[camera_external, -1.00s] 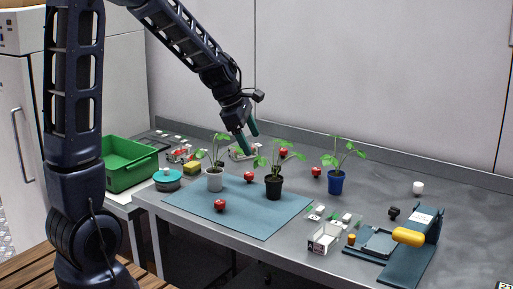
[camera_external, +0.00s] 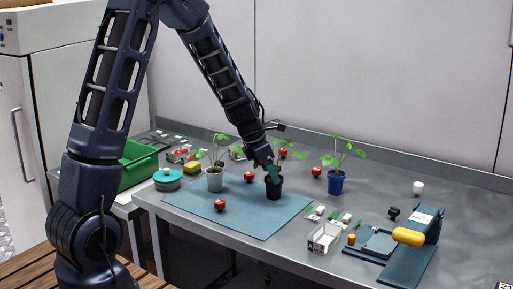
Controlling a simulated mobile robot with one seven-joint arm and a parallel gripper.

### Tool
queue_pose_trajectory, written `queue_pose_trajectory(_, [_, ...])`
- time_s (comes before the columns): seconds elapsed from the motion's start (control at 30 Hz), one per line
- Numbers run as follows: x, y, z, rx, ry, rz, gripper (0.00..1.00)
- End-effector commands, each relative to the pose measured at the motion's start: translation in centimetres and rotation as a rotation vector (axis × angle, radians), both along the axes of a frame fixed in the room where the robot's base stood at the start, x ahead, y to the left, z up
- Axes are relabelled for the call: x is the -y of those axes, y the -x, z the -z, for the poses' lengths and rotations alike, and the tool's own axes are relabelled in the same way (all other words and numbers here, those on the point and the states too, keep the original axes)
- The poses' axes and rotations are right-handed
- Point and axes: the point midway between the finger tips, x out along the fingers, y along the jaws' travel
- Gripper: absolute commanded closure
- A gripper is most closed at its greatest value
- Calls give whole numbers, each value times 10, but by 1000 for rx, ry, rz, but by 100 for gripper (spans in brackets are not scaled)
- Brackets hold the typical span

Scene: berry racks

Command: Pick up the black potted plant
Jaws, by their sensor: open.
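The black potted plant (camera_external: 273,190) stands upright on the blue mat (camera_external: 240,225), right of the mat's middle. My gripper (camera_external: 271,174) is open and has come down at the pot's top, over the rim. It hides most of the plant's leaves and stem. Whether the fingers touch the pot or straddle its rim is too small to tell.
Red berries (camera_external: 220,205) lie around. A small white box (camera_external: 325,237) and a blue stand with a yellow-handled tool (camera_external: 408,237) are at right. A green crate (camera_external: 135,165) is at left.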

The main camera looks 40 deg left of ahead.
Motion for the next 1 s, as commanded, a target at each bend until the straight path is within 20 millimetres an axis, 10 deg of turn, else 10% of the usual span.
queue_pose_trajectory(0.87, [14, -17, 52, 0, 0, 1, 23])
queue_pose_trajectory(1.0, [14, -17, 52, 0, 0, 1, 51])
